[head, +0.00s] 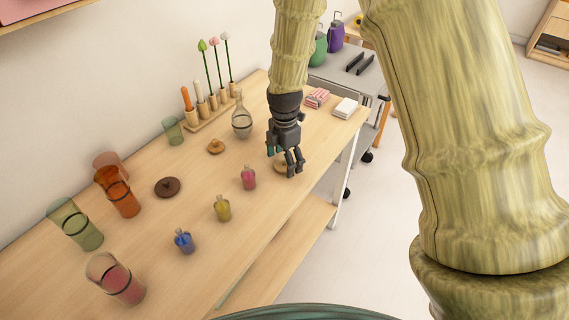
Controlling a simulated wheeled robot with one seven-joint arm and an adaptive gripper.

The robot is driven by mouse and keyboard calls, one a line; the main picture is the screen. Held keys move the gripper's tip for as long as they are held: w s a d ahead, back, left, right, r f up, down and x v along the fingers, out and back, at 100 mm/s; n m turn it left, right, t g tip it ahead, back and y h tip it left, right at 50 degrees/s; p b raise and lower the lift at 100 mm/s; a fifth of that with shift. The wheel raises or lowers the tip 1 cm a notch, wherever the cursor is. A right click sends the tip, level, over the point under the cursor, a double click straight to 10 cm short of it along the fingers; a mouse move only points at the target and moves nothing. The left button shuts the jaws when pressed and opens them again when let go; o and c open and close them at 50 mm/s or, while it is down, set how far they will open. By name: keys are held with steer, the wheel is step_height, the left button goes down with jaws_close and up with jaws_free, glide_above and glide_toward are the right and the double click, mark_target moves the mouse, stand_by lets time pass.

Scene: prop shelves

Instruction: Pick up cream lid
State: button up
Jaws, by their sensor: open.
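My gripper (294,170) is open and points down over the right part of the wooden table. A pale tan lid (279,167), which looks like the cream lid, lies on the table right at the fingers. The fingers hide part of it, and I cannot tell whether they touch it. A tan lid with a knob (216,146) lies farther left, and a dark brown lid (167,188) lies left of that.
A glass flask (241,122) stands behind.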

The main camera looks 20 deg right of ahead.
steer(key=shift+c, duration=0.3)
steer(key=c, duration=0.9)
steer(key=shift+r, duration=0.1)
